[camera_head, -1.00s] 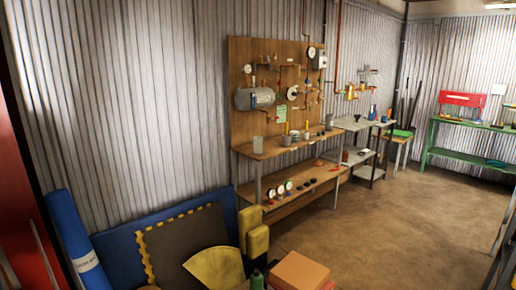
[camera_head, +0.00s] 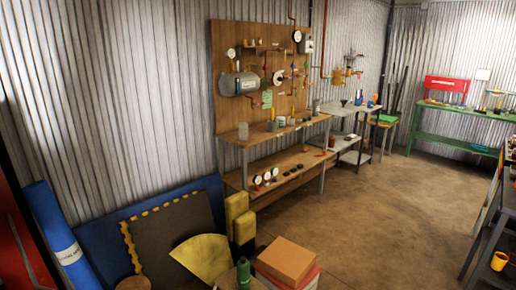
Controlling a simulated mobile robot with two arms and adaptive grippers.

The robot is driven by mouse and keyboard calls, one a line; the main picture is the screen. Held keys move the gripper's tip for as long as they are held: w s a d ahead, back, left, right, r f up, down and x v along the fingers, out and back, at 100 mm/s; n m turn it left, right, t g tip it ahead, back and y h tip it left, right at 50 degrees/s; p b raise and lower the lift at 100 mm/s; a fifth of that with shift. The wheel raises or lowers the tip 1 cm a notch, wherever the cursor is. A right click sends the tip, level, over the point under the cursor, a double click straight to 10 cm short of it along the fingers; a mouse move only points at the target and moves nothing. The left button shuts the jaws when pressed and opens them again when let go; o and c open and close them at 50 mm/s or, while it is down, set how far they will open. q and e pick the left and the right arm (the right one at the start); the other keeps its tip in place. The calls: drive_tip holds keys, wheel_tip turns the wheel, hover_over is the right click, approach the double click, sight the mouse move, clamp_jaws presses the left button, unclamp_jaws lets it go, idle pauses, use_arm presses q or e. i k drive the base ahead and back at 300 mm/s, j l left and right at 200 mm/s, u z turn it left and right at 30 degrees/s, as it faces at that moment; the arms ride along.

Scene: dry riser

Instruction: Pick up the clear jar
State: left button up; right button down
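A small, pale, see-through jar (camera_head: 243,131) stands upright on the near left end of the wooden workbench top (camera_head: 262,137), below the pegboard-like wooden panel. It looks like the clear jar, though it is small and far from me. Nothing touches it that I can see. Neither of my grippers shows in the head view.
The wooden panel (camera_head: 228,45) holds a grey tank (camera_head: 239,84), gauges and pipes. A cardboard box (camera_head: 286,259), yellow pads (camera_head: 240,219), dark and blue mats and a blue roll (camera_head: 57,229) crowd the near left. The brown floor (camera_head: 385,225) is clear in the middle. A dark shelf with a yellow cup (camera_head: 499,261) stands at right.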

sight(243, 127)
drive_tip(key=i+l+z, duration=0.45)
drive_tip(key=i+z, duration=0.95)
drive_tip(key=i, duration=0.15)
drive_tip(key=i+u, duration=0.15)
drive_tip(key=i, duration=0.3)
drive_tip(key=i+u, duration=0.2)
drive_tip(key=i, duration=0.25)
drive_tip(key=i+l+u, duration=0.15)
drive_tip(key=i, duration=0.3)
drive_tip(key=i+l+u, duration=0.2)
drive_tip(key=i, duration=0.25)
drive_tip(key=i+l+u, duration=0.15)
drive_tip(key=i, duration=0.3)
